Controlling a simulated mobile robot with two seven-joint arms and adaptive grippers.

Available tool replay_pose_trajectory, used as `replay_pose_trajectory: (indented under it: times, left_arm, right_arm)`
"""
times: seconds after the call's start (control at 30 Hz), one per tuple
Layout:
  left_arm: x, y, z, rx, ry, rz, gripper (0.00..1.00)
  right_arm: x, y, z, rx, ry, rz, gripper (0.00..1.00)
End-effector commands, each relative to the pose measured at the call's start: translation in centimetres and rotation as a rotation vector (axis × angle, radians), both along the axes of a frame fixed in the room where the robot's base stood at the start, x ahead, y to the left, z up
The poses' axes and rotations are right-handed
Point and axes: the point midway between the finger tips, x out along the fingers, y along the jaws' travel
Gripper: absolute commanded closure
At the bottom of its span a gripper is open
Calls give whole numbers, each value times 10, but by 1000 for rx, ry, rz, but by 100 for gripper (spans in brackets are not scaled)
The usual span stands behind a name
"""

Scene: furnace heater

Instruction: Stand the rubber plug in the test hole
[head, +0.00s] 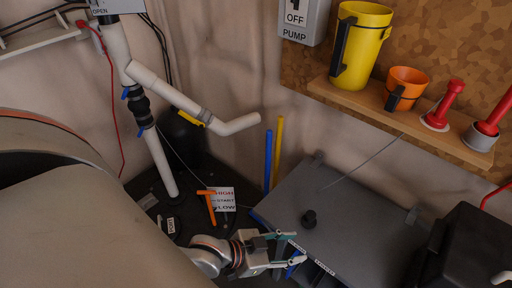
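I cannot make out the test hole. My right gripper is not in view.
A shelf (395,117) at upper right holds a yellow jug (361,45), an orange cup (405,88) and red-handled tools (446,103). White pipes (160,165) stand at left. A black box (470,250) is at lower right. The grey top is mostly clear.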

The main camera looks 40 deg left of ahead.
Motion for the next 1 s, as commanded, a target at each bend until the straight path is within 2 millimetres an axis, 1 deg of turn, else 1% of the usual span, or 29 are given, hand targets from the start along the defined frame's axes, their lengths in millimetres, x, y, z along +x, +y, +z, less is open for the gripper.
replay_pose_trajectory:
  times: [0.03,0.2,0.3,0.37,0.47,0.67,0.73,0.77,0.87,0.9,0.97,1.0]
  left_arm:
    - [-16,7,-12,10,14,56,61]
    - [-57,38,-40,99,39,184,61]
    - [-75,51,-50,144,54,222,61]
    - [-81,55,-53,158,59,233,61]
    - [-84,59,-55,169,61,241,61]
    - [-84,58,-55,170,61,239,61]
    - [-83,58,-52,168,57,240,61]
    - [-82,58,-49,166,54,241,61]
    - [-77,57,-32,158,38,242,61]
    - [-76,56,-25,152,34,245,61]
    - [-75,54,-14,142,32,248,61]
    - [-76,53,-8,136,33,250,61]
  right_arm:
    - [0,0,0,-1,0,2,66]
    - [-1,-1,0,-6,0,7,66]
    - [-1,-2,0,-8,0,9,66]
    - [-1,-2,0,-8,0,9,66]
    - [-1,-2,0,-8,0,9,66]
    - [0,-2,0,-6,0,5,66]
    - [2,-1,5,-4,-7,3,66]
    - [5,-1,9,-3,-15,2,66]
    - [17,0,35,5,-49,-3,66]
    - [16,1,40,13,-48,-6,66]
    - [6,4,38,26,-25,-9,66]
    - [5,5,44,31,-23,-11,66]
